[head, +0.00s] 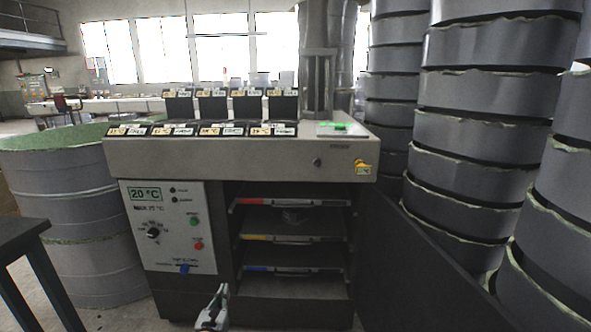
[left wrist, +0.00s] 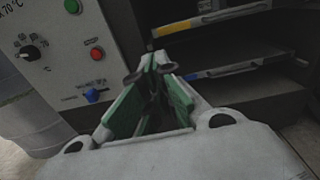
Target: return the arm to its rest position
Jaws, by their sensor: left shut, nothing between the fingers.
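My left gripper (head: 219,294) shows at the bottom of the head view, in front of the lower part of the grey cabinet (head: 240,160). In the left wrist view its two green-padded fingers (left wrist: 152,68) meet at their tips, with nothing between them. It is apart from the shelves and points toward the cabinet front, between the control panel (head: 168,228) and the open shelf bay. Most of my left arm is out of the head view. My right gripper is in neither view.
The cabinet's dark door (head: 410,255) stands open to the right. Inside are shelves with a red-marked (head: 290,202), a yellow-marked (head: 290,238) and a blue-marked edge (head: 290,269). Stacked grey moulds (head: 480,120) rise at right. A grey drum (head: 85,240) and dark table (head: 22,235) stand left.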

